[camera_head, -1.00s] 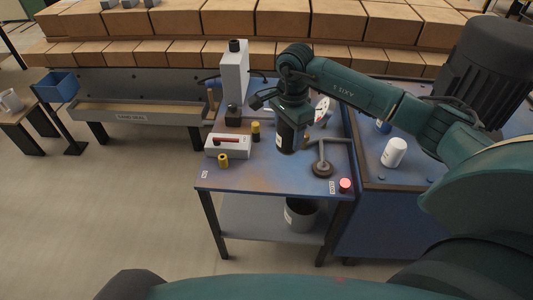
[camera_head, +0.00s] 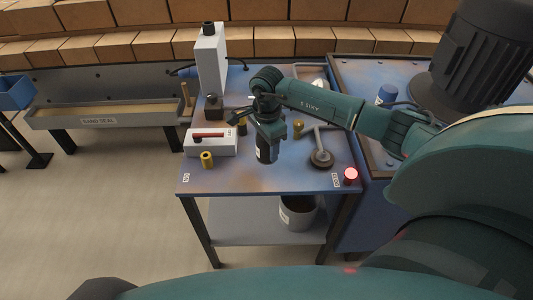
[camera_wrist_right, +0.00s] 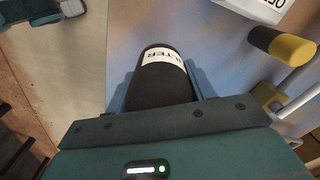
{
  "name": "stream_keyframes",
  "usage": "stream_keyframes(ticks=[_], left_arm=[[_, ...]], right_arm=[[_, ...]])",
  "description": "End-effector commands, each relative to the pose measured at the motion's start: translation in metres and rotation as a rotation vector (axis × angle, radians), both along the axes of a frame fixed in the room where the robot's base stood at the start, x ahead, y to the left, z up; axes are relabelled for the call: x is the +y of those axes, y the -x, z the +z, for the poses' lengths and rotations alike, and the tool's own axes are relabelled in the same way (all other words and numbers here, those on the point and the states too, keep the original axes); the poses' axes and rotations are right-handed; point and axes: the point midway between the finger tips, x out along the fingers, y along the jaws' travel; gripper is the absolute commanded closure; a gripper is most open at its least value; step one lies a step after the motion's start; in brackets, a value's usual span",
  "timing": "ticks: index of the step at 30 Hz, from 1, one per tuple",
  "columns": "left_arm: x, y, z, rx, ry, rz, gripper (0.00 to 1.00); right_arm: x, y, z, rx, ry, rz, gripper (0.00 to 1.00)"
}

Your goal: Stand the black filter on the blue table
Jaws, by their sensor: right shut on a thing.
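The black filter (camera_head: 267,152) is a dark cylinder with a white label, roughly upright over the front middle of the blue table (camera_head: 225,181). My right gripper (camera_head: 268,130) is shut on it from above. In the right wrist view the filter (camera_wrist_right: 160,88) sits between the two blue-grey fingers, its "FILTER" label facing the camera. I cannot tell whether its base touches the table.
A white box with a red handle (camera_head: 211,144) and a yellow cylinder (camera_head: 206,160) stand left of the filter. A grey arm with a round dark foot (camera_head: 321,158) and a lit red button (camera_head: 351,175) are to the right.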

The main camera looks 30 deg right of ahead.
Motion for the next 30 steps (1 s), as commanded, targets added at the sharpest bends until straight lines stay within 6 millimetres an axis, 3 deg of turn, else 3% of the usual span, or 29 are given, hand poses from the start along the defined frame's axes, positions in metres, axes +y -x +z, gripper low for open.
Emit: stream_keyframes(ticks=[9, 20, 21, 28, 30], left_arm=[[0.001, 0.000, 0.000, -0.005, -0.001, 0.002, 1.00], [0.002, 0.003, -0.005, -0.003, -0.003, 0.004, 1.00], [0.002, 0.003, -0.002, -0.006, -0.003, 0.006, 1.00], [0.002, 0.002, 0.003, -0.017, 0.000, 0.006, 1.00], [0.002, 0.002, 0.003, -0.017, 0.000, 0.007, 1.00]], right_arm=[[0.001, 0.000, -0.036, 0.000, -0.002, 0.001, 0.71], [0.000, 0.000, -0.041, -0.002, -0.001, 0.001, 0.71], [0.000, 0.000, -0.040, -0.001, -0.001, 0.001, 0.44], [0.000, 0.000, -0.040, 0.000, 0.000, 0.001, 0.25], [0.000, 0.000, -0.040, 0.000, 0.000, 0.001, 0.24]])
